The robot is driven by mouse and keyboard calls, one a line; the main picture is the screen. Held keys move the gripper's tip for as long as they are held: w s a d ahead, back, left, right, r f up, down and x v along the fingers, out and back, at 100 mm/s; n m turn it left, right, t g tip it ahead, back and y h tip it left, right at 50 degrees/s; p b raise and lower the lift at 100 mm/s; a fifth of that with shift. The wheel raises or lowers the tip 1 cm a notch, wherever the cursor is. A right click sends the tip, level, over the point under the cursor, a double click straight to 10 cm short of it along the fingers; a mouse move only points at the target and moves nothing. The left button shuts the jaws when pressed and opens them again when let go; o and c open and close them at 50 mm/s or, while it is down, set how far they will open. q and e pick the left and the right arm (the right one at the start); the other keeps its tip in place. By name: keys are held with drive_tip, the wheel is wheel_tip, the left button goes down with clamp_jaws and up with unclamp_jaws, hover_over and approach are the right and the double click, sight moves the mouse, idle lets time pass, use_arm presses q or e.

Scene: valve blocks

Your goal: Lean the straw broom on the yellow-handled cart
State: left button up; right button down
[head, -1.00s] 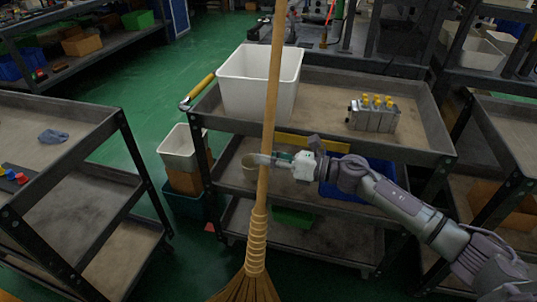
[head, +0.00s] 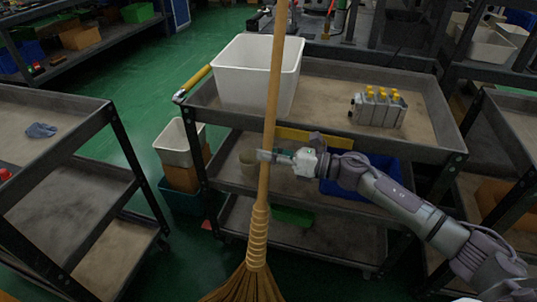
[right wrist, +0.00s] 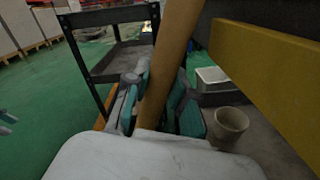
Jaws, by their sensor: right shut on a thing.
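The straw broom (head: 263,190) stands nearly upright in the head view, bristles (head: 250,283) down and handle reaching past the top edge. My right gripper (head: 272,156) is shut on its handle at about the height of the cart's upper shelf. The right wrist view also shows the handle (right wrist: 171,65) between the fingers. The yellow-handled cart (head: 330,142) is right behind the broom, its yellow handle (head: 197,83) at the left end. The broom passes in front of the cart's front edge; I cannot tell whether they touch.
On the cart's top stand a white bin (head: 255,75) and a valve block with yellow caps (head: 378,106). A beige pot (head: 249,163) and a blue bin (head: 365,175) are on lower shelving. Another cart (head: 65,190) stands left, with green floor between.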

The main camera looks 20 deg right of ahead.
drive_tip(key=shift+a+f, duration=0.1)
drive_tip(key=shift+f, duration=0.05)
drive_tip(key=c, duration=0.9)
unclamp_jaws()
drive_tip(key=shift+f, duration=0.15)
drive_tip(key=v, duration=1.2)
drive_tip(key=shift+r, duration=0.2)
